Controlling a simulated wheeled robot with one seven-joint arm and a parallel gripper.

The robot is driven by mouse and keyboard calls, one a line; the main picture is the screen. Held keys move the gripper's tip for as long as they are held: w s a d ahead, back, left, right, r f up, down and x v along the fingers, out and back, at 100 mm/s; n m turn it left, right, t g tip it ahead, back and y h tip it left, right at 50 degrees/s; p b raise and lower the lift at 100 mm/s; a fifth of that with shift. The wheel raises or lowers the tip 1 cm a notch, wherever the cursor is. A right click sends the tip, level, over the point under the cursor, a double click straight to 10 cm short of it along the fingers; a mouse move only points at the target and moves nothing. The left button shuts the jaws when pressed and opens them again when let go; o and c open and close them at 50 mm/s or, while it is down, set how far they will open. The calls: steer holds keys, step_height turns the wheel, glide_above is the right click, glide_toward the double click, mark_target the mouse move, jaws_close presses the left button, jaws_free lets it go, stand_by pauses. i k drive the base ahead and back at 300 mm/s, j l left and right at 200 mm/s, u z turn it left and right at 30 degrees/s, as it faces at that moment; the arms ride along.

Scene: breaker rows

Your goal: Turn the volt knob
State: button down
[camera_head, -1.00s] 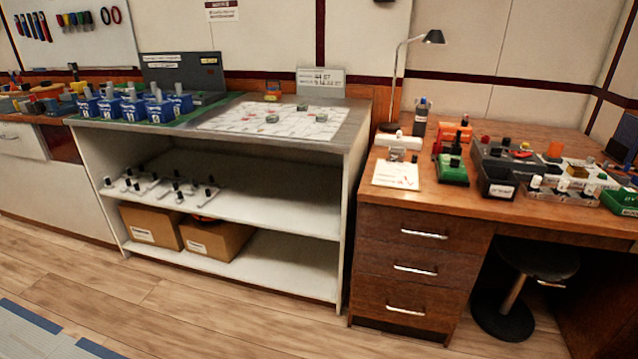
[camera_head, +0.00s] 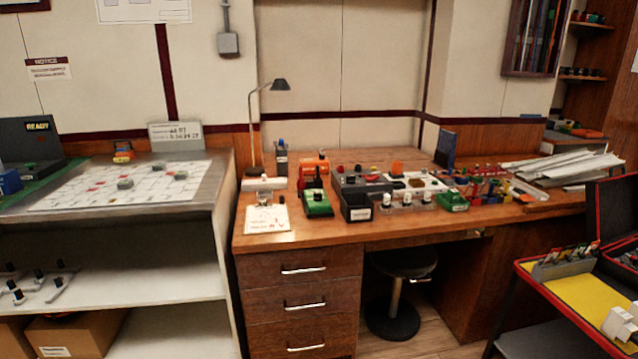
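I cannot make out which knob is the volt knob; no label is readable at this distance. Several small devices stand on the wooden desk (camera_head: 262,232). More parts with black knobs (camera_head: 40,285) lie on the shelf at the left. My gripper is not in view.
A white shelf unit (camera_head: 170,262) with a paper sheet on top stands left of the desk. A stool (camera_head: 402,265) is under the desk. A red-edged cart (camera_head: 562,307) with a yellow mat stands at the lower right. Papers are stacked at the desk's right end.

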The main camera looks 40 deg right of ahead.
mark_target(350, 179)
steer(key=l, duration=2.3)
